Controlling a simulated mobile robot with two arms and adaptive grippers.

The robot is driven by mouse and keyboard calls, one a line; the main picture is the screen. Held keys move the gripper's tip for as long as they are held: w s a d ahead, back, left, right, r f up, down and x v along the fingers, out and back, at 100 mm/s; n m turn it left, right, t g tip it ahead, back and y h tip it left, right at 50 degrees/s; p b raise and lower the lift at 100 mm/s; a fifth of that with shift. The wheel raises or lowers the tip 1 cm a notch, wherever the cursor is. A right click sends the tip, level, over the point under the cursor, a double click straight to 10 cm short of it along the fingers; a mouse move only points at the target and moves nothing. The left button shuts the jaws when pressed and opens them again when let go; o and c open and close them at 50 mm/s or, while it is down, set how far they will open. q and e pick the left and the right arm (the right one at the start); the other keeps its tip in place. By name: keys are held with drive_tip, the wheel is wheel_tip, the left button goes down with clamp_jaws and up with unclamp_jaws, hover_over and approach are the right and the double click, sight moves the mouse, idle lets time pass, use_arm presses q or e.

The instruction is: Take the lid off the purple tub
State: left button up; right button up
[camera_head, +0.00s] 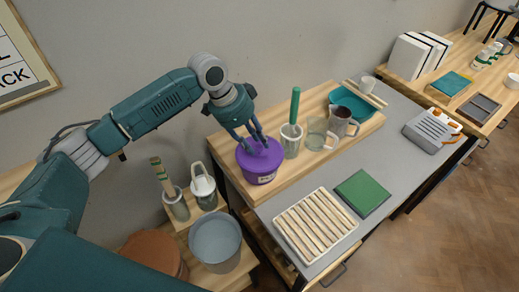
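The purple tub (262,178) stands near the left end of the wooden board, with a label on its front. Its purple lid (272,157) sits on top of it. My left gripper (256,147) points down over the lid, with its fingertips at the middle of the lid and a gap visible between the fingers. The fingers hide that part of the lid, so I cannot tell whether they hold a knob there. My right gripper is out of view.
Close right of the tub stand a jar with a green-handled tool (291,139), a glass mug (317,134), a grey jug (340,122) and a teal bowl (352,105). In front are a slatted rack (314,225) and green tile (362,193). The grey tabletop (395,165) has free room.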

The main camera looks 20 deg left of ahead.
use_arm(q)
drive_tip(key=shift+w+d+f, duration=0.15)
drive_tip(key=shift+d+f, duration=0.15)
drive_tip(key=shift+f, duration=0.3)
clamp_jaws()
drive_tip(key=shift+r, duration=0.1)
